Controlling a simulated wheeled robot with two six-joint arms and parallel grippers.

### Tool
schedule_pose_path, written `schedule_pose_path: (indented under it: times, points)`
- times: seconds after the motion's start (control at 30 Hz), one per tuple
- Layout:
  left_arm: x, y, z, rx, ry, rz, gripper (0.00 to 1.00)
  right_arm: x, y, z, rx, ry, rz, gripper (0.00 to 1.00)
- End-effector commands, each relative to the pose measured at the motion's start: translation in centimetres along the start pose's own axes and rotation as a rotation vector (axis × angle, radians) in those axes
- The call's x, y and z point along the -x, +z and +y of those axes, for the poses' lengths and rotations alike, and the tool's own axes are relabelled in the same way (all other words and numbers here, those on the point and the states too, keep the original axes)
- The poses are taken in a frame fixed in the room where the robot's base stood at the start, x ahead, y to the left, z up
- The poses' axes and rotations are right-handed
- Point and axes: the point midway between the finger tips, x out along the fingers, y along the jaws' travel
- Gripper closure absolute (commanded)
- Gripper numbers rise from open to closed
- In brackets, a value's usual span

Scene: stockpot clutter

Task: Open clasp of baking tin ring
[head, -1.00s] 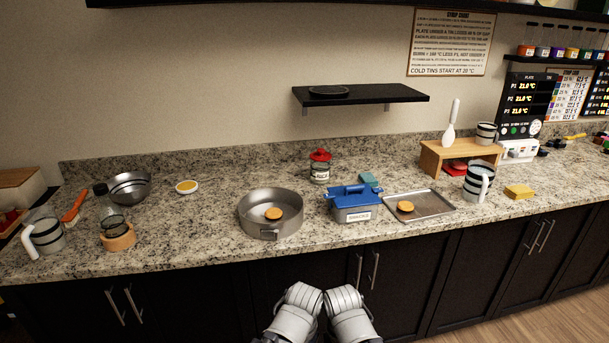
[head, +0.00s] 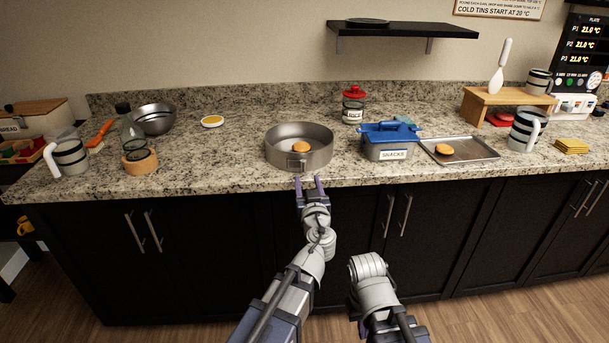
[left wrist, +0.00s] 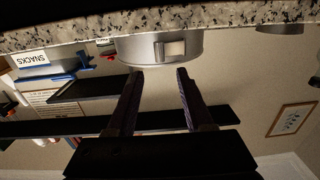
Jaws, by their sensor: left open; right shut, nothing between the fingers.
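The baking tin ring (head: 275,154) is a round grey metal ring standing on the counter near its front edge, with an orange-brown round piece (head: 301,147) inside. Its clasp (head: 297,165) is on the front wall, facing me. The left wrist view, which is upside down, shows the clasp as a pale rectangular plate (left wrist: 175,48) lying flat against the wall. My left gripper (head: 308,182) is open and empty, just in front of and below the clasp, not touching it. Its two fingers (left wrist: 159,73) point at the tin. My right arm is at the bottom; its fingers are not visible.
A blue-lidded snacks box (head: 388,142) stands close to the right of the tin, then a metal tray (head: 473,149) with another round piece. The counter between bottle and tin is clear. Dark cabinets are below the edge.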

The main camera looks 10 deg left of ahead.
Motion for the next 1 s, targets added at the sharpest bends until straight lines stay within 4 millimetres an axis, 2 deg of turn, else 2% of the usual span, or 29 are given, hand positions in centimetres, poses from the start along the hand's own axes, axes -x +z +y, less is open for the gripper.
schedule_pose_path:
  times: [0.27,0.47,0.73,0.83,1.0]
  points:
    - [-0.6,-0.1,0.1,0.002,0.002,0.002,0.48,0.0,0.0,0.0,0.000,0.000,0.000,1.00]
    - [-2.9,-0.1,0.2,0.002,0.001,0.002,0.48,0.0,0.0,0.0,0.000,0.000,0.000,1.00]
    - [-7.0,-0.1,0.1,0.002,0.000,0.002,0.48,0.0,0.0,0.0,0.000,0.000,0.000,1.00]
    - [-7.7,-0.1,0.1,0.002,0.001,0.002,0.48,0.0,0.0,0.0,0.000,0.000,0.000,1.00]
    - [-7.8,-0.1,0.1,0.002,0.002,0.002,0.48,0.0,0.0,0.0,0.000,0.000,0.000,1.00]
